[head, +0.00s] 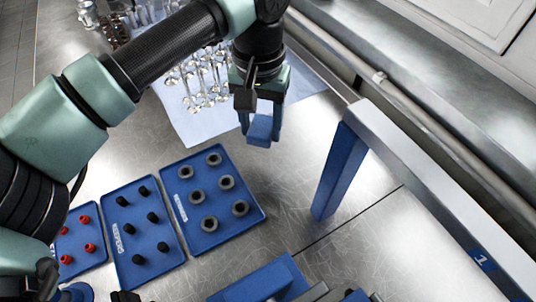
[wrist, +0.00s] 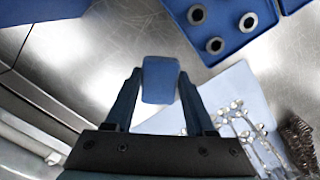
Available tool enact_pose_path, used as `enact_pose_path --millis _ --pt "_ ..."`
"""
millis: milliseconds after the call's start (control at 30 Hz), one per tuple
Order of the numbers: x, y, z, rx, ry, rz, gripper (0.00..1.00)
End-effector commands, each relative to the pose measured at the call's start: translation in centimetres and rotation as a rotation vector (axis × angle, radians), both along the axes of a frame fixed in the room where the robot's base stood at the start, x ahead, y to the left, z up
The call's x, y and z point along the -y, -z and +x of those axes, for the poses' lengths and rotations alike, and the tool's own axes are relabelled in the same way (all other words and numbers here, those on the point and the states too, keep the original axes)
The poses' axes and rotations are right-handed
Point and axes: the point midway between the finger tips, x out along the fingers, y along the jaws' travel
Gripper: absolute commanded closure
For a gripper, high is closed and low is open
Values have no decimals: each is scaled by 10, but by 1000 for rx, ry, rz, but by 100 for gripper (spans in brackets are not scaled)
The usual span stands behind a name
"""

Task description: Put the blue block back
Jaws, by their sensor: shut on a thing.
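The blue block (head: 260,130) is held between the fingers of my gripper (head: 262,118), above the metal bench. In the wrist view the blue block (wrist: 160,80) sits between the two fingertips of my gripper (wrist: 158,84), with a finger on each side. The gripper is shut on it and points downward. The block looks clear of the bench surface, near the right edge of a pale blue cloth. The place where the block belongs cannot be told from these frames.
Blue trays with grey rings (head: 262,213), black parts (head: 183,262) and red parts (head: 102,258) lie left of centre. Metal valves (head: 200,75) lie on the pale cloth (head: 190,135). A grey beam with a blue leg (head: 340,170) stands right. Blue fixtures (head: 262,280) stand at the front.

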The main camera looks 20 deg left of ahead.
Motion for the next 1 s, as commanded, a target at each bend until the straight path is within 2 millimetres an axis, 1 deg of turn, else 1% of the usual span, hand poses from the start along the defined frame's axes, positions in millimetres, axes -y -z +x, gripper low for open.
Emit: enact_pose_path --millis 33,133,367,567,633,833,967,1000 --pt "1 10 -1 -4 0 -4 97" --pt "1 27 -1 -3 0 -3 97" --pt "1 47 -1 -2 -1 -2 97" --pt "1 74 -1 -3 0 -2 97" --pt "1 77 0 0 1 -1 97" --pt "1 77 0 1 1 1 97" --pt "1 82 0 0 1 1 97" --pt "1 80 0 0 1 0 38"
